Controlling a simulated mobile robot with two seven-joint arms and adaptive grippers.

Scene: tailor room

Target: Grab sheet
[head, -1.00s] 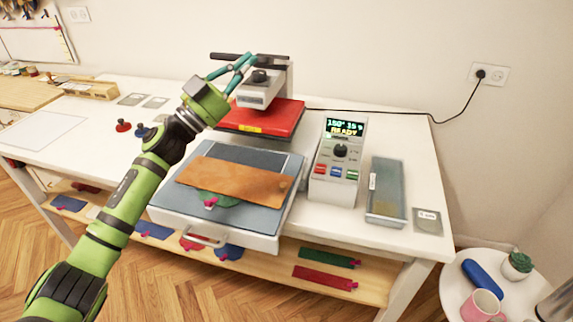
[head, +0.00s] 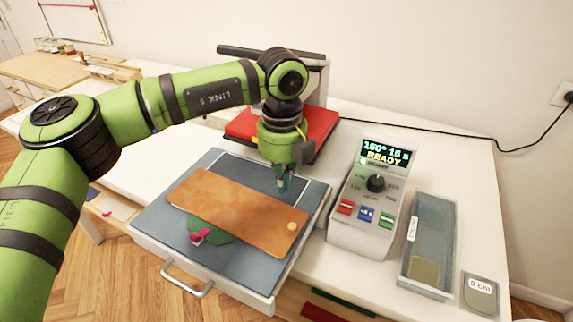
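A brown-orange sheet (head: 235,212) lies tilted across the blue-grey pad (head: 165,228) of the heat press's pulled-out drawer. A green piece with a pink clip (head: 200,237) sticks out from under its front edge. My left gripper (head: 283,187) points down over the sheet's back right part. Its fingers look close together, but their gap is hard to see from here, and I cannot tell if they touch the sheet. My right gripper is not in view.
The red press plate (head: 240,125) stands behind the drawer, partly hidden by my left arm. A control box (head: 365,200) reading READY stands to the right. Further right are a clear tray (head: 430,230) and a small labelled card (head: 481,292). The drawer's handle (head: 187,283) faces front.

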